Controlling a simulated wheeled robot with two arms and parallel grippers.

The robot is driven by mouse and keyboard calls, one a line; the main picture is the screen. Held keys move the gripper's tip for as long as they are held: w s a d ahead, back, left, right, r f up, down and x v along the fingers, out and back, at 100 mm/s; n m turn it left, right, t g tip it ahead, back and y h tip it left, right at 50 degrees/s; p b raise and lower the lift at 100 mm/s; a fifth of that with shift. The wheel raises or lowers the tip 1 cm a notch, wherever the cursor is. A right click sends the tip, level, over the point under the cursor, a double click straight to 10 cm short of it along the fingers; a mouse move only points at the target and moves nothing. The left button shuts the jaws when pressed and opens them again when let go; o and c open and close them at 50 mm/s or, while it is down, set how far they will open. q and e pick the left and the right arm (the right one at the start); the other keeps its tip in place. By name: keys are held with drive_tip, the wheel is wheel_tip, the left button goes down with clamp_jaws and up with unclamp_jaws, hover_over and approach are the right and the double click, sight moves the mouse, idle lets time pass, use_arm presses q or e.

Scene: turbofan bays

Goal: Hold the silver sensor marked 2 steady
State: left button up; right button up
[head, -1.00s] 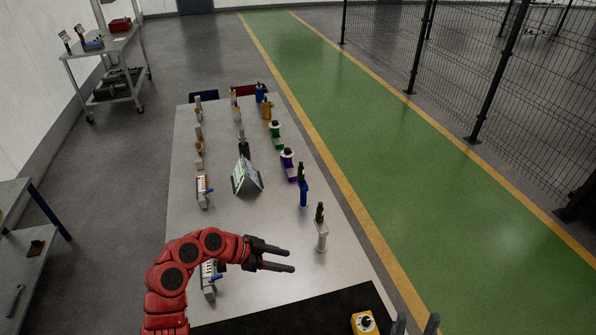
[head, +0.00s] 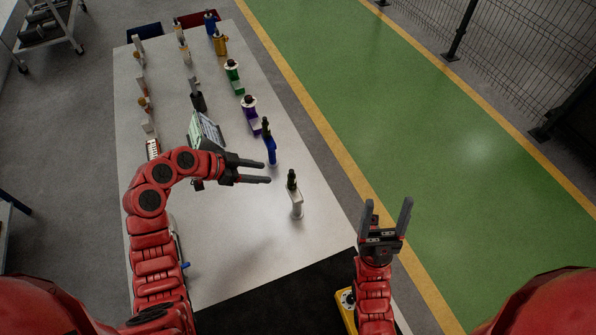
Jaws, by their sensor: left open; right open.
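A silver sensor (head: 297,205) with a dark top stands upright on the table at the right, nearest to me in its row. No number can be read on it. My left gripper (head: 267,171) is open and empty, with its fingers pointing right. In the picture it sits up and left of the silver sensor, close to a blue sensor (head: 271,152); I cannot tell whether they touch. My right gripper (head: 387,202) is open and empty, with its fingers pointing up the picture. It is to the right of the silver sensor and apart from it.
The grey table (head: 235,265) also holds purple (head: 251,114), green (head: 234,77) and yellow (head: 220,43) parts in the same row. A tablet-like stand (head: 206,132) is left of them. A yellow device (head: 345,312) near the black mat (head: 285,302) is partly hidden by my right arm.

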drive_tip(key=w+d+f+m+g+h, duration=0.25)
drive_tip(key=w+h, duration=0.25)
drive_tip(key=w, duration=0.5)
drive_tip(key=w+d+f+m+g+h, duration=0.1)
drive_tip(key=w+m+g+h, duration=0.2)
drive_tip(key=w, duration=0.7)
drive_tip(key=w+a+f+n+g+y, duration=0.1)
drive_tip(key=w+a+f+n+g, duration=0.15)
drive_tip(key=w+f+g, duration=0.45)
drive_tip(key=w+a+f+n+g+y, duration=0.25)
drive_tip(key=w+f, duration=0.25)
drive_tip(key=w, duration=0.3)
drive_tip(key=n+g, duration=1.1)
drive_tip(key=g, duration=0.6)
approach(296, 207)
drive_tip(key=shift+y, duration=0.35)
drive_tip(key=x, duration=0.4)
drive_tip(key=w+d+x, duration=0.1)
drive_tip(key=x, duration=0.7)
drive_tip(key=shift+w+d+f, duration=0.15)
drive_tip(key=shift+d+f, duration=0.05)
drive_tip(key=shift+f, duration=0.2)
drive_tip(key=shift+c, duration=0.2)
